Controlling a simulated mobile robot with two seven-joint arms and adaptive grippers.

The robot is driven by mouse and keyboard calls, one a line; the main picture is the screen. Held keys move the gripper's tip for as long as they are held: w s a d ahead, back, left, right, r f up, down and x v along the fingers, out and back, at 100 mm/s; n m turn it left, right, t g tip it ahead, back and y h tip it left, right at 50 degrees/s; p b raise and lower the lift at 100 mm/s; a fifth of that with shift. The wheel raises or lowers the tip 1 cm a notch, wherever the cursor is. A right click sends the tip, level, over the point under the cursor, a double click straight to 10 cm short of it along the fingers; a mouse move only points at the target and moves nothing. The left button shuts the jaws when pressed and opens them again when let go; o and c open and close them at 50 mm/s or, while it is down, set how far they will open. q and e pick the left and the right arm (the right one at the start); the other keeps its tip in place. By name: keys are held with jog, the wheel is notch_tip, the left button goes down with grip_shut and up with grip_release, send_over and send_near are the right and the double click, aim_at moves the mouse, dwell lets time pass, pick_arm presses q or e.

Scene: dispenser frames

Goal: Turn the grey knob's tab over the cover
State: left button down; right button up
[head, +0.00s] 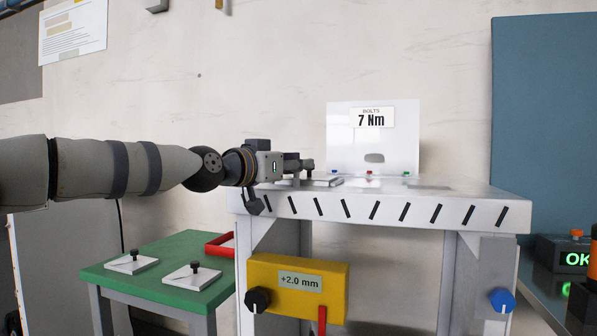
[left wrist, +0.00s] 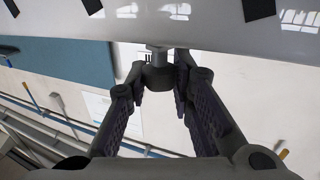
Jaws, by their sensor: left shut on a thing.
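My left gripper (head: 306,165) reaches in from the left above the white bench's left end. Its fingers are shut on the grey knob (head: 310,163). In the left wrist view, the same gripper (left wrist: 160,82) has the grey knob (left wrist: 157,73) between its fingertips, with the knob's end against a white surface. A flat grey plate (head: 324,182) lies just below the fingers in the head view. I cannot tell whether it is the cover. The knob's tab cannot be made out; the fingers hide part of the knob. My right gripper is out of view.
The white bench (head: 450,198) has a striped front edge and an upright "7 Nm" panel (head: 400,145). Below hangs a yellow box (head: 278,266) with a black knob. A green table (head: 160,290) holds two white plates with black knobs. The bench top's right side looks clear.

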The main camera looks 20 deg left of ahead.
pick_arm(q)
jog(key=m+h+b, duration=0.1)
jog(key=f+g+h+b, duration=0.1)
jog(key=b, duration=0.1)
jog(key=shift+w+a+f+m+g+h, duration=0.15)
jog(key=shift+w+f+m+g+h, duration=0.15)
jog(key=shift+m, duration=0.1)
jog(key=shift+s+r+m+h+b, duration=0.15)
jog(key=shift+r+m+h+b, duration=0.15)
jog(key=shift+h, duration=0.2)
jog(key=shift+s+r+m+g+h, duration=0.1)
jog(key=shift+r+m+g+h, duration=0.2)
jog(key=shift+g, duration=0.1)
jog(key=shift+r+m+g+h+p, duration=0.25)
jog(key=shift+m+g+h+p, duration=0.1)
jog(key=shift+m+g+h, duration=0.2)
jog(key=shift+f+m+g+h+p, duration=0.1)
jog(key=shift+m+g+h+p, duration=0.2)
jog(key=shift+m+g+h, duration=0.2)
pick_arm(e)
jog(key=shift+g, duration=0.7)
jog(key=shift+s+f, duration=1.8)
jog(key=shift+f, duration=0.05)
pick_arm(q)
jog(key=shift+f, duration=0.1)
jog(key=c, duration=1.4)
grip_release()
jog(key=shift+o, duration=0.2)
